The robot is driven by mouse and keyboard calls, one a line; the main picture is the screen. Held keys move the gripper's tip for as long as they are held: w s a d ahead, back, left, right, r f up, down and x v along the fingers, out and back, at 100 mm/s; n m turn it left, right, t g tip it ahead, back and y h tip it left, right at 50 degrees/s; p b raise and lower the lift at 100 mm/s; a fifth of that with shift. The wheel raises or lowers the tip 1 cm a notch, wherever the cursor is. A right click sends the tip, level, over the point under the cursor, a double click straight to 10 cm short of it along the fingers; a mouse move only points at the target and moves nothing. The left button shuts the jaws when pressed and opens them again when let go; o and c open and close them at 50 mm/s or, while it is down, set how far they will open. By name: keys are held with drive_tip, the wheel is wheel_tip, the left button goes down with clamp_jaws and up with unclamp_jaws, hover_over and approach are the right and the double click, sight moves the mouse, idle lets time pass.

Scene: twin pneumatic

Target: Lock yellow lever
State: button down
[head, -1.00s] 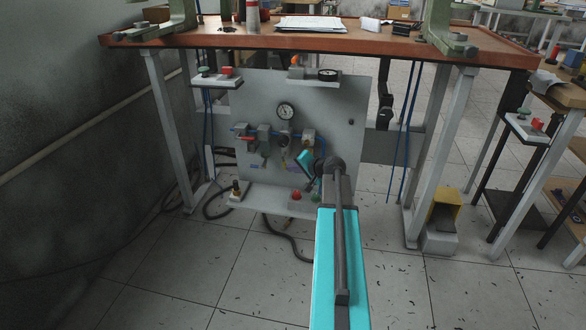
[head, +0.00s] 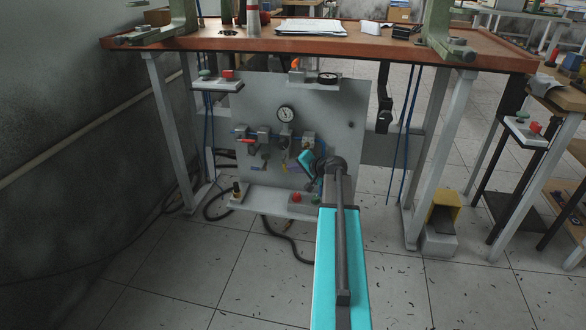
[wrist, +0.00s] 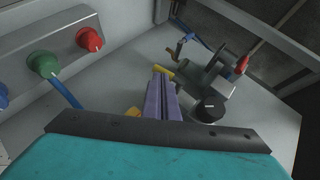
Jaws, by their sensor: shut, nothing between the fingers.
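The yellow lever (wrist: 164,72) shows in the wrist view as a short yellow bar just beyond my fingertips. I cannot tell whether they touch it. In the head view, a small yellow spot (head: 284,168) low on the grey panel appears to be the same lever. My gripper (wrist: 160,78) has purple fingers, shut with nothing between them, pointing at the panel. In the head view, my teal wrist and arm hide part of the panel's lower right. The lever's pivot is not clear.
A grey panel (head: 330,100) under the workbench (head: 360,42) carries a pressure gauge (head: 286,114) and a red lever (head: 247,140). In the wrist view, a dark round knob (wrist: 209,108) is right of my fingers; red (wrist: 89,39) and green (wrist: 42,65) buttons are left.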

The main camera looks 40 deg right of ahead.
drive_tip(key=s+r+p, duration=0.2)
drive_tip(key=s+p, duration=0.1)
drive_tip(key=s, duration=1)
drive_tip(key=shift+s+d, duration=0.15)
drive_tip(key=shift+d, duration=0.05)
drive_tip(key=shift+r, duration=0.1)
